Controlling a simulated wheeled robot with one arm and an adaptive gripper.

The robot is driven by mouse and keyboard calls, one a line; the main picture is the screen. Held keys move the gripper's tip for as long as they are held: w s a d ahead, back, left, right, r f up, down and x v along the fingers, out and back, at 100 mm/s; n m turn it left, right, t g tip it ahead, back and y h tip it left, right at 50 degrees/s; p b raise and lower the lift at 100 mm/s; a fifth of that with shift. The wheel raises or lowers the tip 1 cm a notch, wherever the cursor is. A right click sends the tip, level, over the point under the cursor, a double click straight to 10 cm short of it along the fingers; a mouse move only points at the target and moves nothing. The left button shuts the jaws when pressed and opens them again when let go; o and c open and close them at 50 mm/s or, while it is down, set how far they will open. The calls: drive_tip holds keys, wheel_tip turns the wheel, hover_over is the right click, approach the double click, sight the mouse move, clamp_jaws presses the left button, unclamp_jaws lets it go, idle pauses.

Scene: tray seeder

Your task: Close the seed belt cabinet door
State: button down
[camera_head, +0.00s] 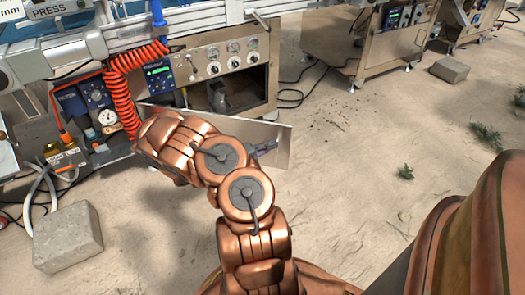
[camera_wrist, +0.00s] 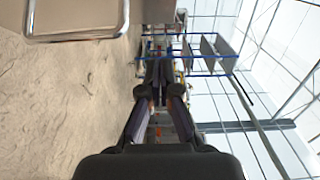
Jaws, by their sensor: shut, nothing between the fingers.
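The seed belt cabinet (camera_head: 268,78) stands at the upper middle of the head view, with its dark compartment open below the control panel. A flat metal door panel (camera_head: 279,133) stands swung out in front of it, partly hidden behind my arm. My gripper (camera_head: 265,148) is seen in front of the door panel's right part; I cannot tell if it touches. In the wrist view my gripper (camera_wrist: 160,92) is shut with nothing held. A metal-edged panel (camera_wrist: 75,20) lies at the wrist view's upper left; I cannot tell if it is the door.
A red coiled hose (camera_head: 123,90) hangs left of the control panel (camera_head: 210,65). A concrete block (camera_head: 67,236) sits on the sandy floor at lower left, with hoses near it. Another machine (camera_head: 365,45) stands at the back right. The floor right of the door is mostly clear.

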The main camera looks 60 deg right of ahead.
sight(288, 131)
drive_tip(key=shift+s+d+b, duration=0.15)
drive_tip(key=shift+d+b, duration=0.55)
drive_tip(key=shift+d, duration=1)
drive_tip(key=shift+s+d+b, duration=0.15)
drive_tip(key=shift+d+b, duration=0.5)
drive_tip(key=shift+d, duration=1.05)
drive_tip(key=shift+d, duration=0.1)
